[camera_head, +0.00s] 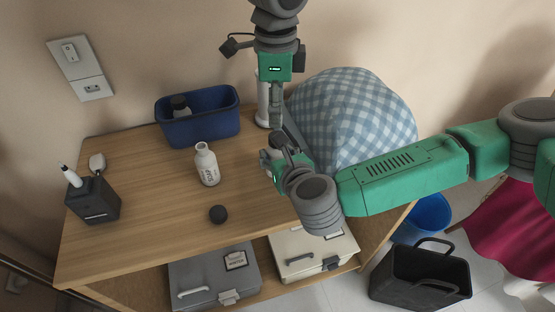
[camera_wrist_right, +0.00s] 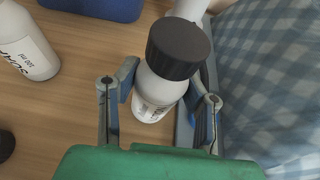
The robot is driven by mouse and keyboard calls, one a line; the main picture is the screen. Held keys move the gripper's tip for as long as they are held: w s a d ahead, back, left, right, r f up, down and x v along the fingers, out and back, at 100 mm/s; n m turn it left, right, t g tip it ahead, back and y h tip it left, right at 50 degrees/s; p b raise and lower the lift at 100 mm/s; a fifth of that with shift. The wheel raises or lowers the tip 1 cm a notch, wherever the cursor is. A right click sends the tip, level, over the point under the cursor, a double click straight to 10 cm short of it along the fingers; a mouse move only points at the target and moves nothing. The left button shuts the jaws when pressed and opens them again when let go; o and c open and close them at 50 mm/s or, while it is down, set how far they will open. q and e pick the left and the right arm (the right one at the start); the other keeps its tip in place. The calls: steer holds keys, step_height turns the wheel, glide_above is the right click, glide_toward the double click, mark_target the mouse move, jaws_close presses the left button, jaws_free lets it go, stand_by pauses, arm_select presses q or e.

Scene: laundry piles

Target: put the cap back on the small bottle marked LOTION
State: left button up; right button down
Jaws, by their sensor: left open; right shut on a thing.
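My right gripper (camera_head: 274,160) is shut on a small white bottle (camera_wrist_right: 153,92) that stands between its fingers (camera_wrist_right: 165,90) in the wrist view. A black ribbed cap (camera_wrist_right: 178,50) sits on top of this bottle. Its label is mostly hidden, so I cannot read the name. In the head view the cap (camera_head: 279,140) shows as a dark patch by the right gripper. My left gripper (camera_head: 276,112) is open, pointing down just above that cap. The left gripper does not show in the wrist view.
A white bottle without a cap (camera_head: 207,166), marked SOAP, and a loose black cap (camera_head: 218,214) are on the table (camera_head: 150,190). A blue bin (camera_head: 205,127) holds a dark-capped bottle (camera_head: 180,106). A checked laundry bundle (camera_head: 355,115) and a tall white container (camera_head: 263,105) are close by.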

mark_target(276, 156)
arm_select(q)
steer(key=shift+d+n, duration=0.2)
steer(key=shift+n, duration=1)
steer(key=n, duration=0.2)
steer(key=d+n, duration=0.1)
steer(key=n, duration=0.3)
steer(key=shift+d, duration=0.25)
steer(key=n, duration=0.5)
steer(key=a+n, duration=0.1)
steer(key=n, duration=0.2)
steer(key=shift+w+n, duration=0.15)
steer(key=shift+n, duration=0.15)
step_height(276, 156, down, 7)
steer(key=shift+d+f+n, duration=0.3)
steer(key=shift+f, duration=0.2)
